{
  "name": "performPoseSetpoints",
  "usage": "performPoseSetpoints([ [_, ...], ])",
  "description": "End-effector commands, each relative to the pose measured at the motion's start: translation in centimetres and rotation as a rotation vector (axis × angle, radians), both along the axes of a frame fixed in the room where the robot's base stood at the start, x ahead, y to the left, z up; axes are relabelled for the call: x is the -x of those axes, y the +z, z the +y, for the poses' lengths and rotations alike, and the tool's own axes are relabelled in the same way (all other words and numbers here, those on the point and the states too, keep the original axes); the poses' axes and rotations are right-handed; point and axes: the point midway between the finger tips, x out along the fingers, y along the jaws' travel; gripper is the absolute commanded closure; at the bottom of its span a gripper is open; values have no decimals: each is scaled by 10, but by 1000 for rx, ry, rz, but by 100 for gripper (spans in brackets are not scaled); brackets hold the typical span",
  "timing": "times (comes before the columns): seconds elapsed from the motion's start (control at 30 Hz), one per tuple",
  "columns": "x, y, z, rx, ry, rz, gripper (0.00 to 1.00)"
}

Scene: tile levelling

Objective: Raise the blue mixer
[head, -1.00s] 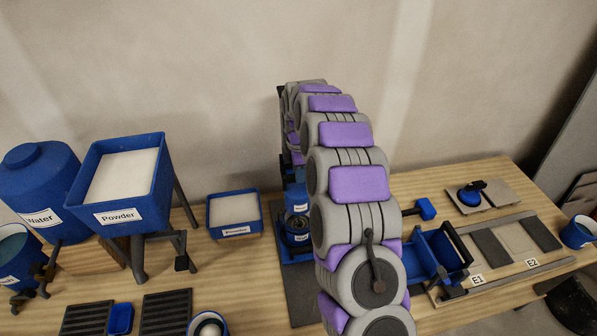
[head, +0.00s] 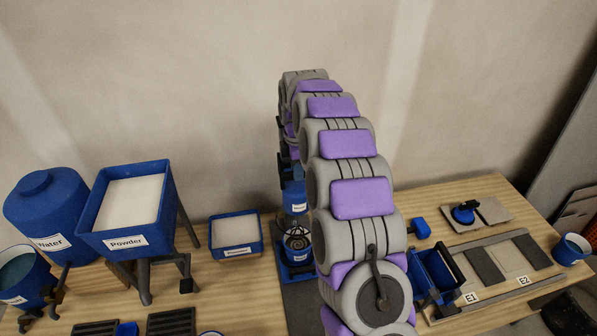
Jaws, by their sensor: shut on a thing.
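The blue mixer (head: 294,197), with a white label, is in the middle of the head view, just left of my arm. Its whisk (head: 297,241) shows below it, at the round container on the blue base (head: 297,271). I cannot tell how far the whisk is inside the container. My gripper (head: 287,165) is at the top of the mixer, shut on it. My arm hides most of the gripper and the mixer's right side.
A powder tray (head: 219,245), a powder hopper (head: 156,239) and a water tank (head: 77,228) stand to the left. Right of my arm are a blue box-shaped tool (head: 433,272), E1 and E2 tile slots (head: 500,294) and a blue bucket (head: 561,252).

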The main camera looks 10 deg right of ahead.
Motion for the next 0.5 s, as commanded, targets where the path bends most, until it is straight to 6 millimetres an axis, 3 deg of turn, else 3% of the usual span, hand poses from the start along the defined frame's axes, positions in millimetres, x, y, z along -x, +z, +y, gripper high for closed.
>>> performPoseSetpoints([
  [0.17,-3,6,3,-3,2,-21,100],
  [0.2,-3,7,3,-3,2,-21,74],
  [0.43,-3,5,0,-3,1,-16,52],
  [0.5,-3,4,-1,-4,1,-15,51],
])
